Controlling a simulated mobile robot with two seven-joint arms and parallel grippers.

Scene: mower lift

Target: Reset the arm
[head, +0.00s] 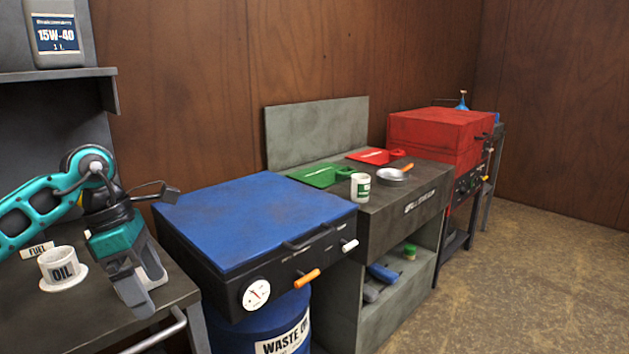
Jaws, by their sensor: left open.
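My left arm comes in from the left with its teal links over the dark bench. My left gripper (146,283) points down near the bench's right end, and its two fingers are apart with nothing seen between them. It is to the right of a white cup marked OIL (60,266), which stands on a white saucer, and does not touch it. My right gripper is not in view.
A blue-lidded unit (255,215) with a gauge stands right of the dark bench (95,325). A grey counter (400,205) holds a white cup (360,187), a pan (391,175) and scoops. A red unit (440,135) stands beyond. Floor at right is clear.

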